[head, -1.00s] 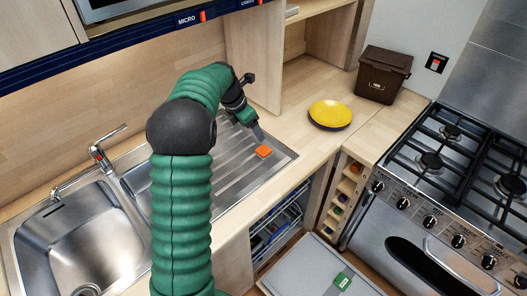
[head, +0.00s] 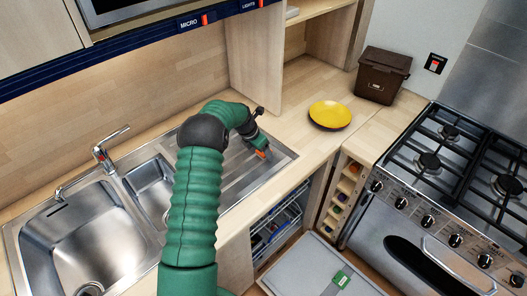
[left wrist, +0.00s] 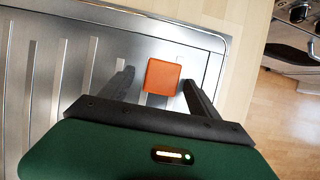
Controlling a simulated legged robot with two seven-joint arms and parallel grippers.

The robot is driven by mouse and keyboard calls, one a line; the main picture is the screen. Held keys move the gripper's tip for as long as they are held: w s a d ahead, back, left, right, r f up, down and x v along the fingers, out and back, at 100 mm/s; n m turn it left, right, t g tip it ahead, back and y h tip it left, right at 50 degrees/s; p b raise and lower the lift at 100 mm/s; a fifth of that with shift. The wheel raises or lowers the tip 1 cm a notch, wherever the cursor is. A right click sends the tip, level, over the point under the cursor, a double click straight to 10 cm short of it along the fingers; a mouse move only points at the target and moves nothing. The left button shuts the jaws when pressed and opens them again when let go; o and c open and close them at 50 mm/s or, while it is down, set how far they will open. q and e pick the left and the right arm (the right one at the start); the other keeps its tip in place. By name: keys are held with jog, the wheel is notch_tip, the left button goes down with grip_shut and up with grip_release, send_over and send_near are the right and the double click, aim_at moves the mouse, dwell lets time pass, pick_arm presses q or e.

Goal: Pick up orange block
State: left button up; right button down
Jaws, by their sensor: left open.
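The orange block (left wrist: 162,76) lies on the ribbed steel drainboard (left wrist: 40,75), near its right edge in the left wrist view. In the head view the block (head: 261,154) is partly hidden by my gripper. My left gripper (left wrist: 158,84) is open, with one finger on each side of the block and a gap showing on the left side. In the head view the left gripper (head: 263,150) is down at the block. My right gripper is not in view.
The sink bowl (head: 85,235) and tap (head: 103,150) are at the left. A yellow plate (head: 330,114) and a brown bin (head: 382,75) stand on the counter. The gas hob (head: 455,150) is at the right. An open dishwasher door (head: 315,262) is below the counter.

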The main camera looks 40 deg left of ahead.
pick_arm(q)
jog(key=shift+w+f, duration=0.1)
jog(key=shift+d, duration=0.1)
jog(key=shift+c, duration=0.5)
jog(key=c, duration=1.3)
jog(key=shift+r, duration=0.2)
